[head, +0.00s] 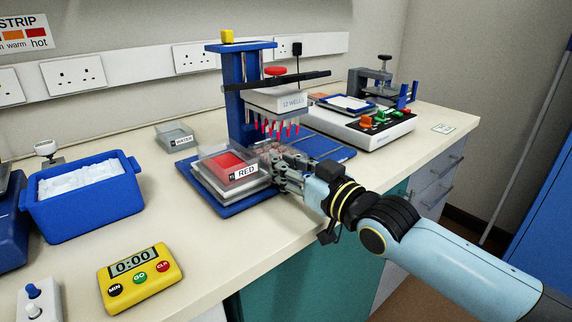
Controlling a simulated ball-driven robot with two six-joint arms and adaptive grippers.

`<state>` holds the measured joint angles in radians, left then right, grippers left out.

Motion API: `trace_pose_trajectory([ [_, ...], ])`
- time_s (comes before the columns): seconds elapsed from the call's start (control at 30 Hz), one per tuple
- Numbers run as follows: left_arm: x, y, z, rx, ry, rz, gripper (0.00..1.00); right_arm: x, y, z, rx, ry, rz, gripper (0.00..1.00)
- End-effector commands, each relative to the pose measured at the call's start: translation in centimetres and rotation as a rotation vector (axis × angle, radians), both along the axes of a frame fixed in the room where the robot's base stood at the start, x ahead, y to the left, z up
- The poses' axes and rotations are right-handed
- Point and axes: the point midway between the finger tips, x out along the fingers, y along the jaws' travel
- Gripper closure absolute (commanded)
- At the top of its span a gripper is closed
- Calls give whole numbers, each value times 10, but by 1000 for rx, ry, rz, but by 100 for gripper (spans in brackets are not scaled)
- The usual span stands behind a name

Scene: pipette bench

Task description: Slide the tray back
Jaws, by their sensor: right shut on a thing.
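The blue pipette stand (236,95) rises from a blue base plate (230,207) on the bench. Its white head marked 12 WELLS (284,101) has several red tips pointing down. A clear trough of red liquid, labelled RED (226,163), sits in a grey tray (228,197) on the left part of the base. My right gripper (277,166) reaches in from the right, low beside the tray's right end and below the tips. It is shut on what looks like the tray's right side; its fingers hide the contact. My left gripper is out of view.
A small WATER trough (175,136) stands behind left. A blue ice tub (85,200) and yellow timer (140,277) are at left. A white device with coloured buttons (360,130) stands at right. Bare bench lies in front of the base.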

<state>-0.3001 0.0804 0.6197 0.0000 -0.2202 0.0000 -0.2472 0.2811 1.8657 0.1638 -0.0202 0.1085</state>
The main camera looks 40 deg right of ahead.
Motion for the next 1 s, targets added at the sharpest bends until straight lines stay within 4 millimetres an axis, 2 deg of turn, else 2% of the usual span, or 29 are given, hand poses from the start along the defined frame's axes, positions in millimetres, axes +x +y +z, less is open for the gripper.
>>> trace_pose_trajectory([
  [0.13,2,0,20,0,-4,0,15,2,-23,3,-9,6,0,100],
  [0.23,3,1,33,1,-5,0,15,4,-52,3,-12,8,-1,100],
  [0.4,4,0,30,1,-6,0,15,7,-98,-2,-10,6,-1,100],
  [0.5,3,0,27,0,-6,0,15,9,-116,-3,-7,4,-1,100],
  [0.67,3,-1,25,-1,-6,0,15,10,-129,-2,-3,5,-2,100],
  [0.93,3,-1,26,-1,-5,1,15,10,-130,-1,-4,5,-2,100],
  [0.97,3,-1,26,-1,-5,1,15,10,-130,-1,-4,5,-2,79],
  [1.0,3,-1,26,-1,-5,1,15,10,-130,-1,-4,5,-2,74],
])
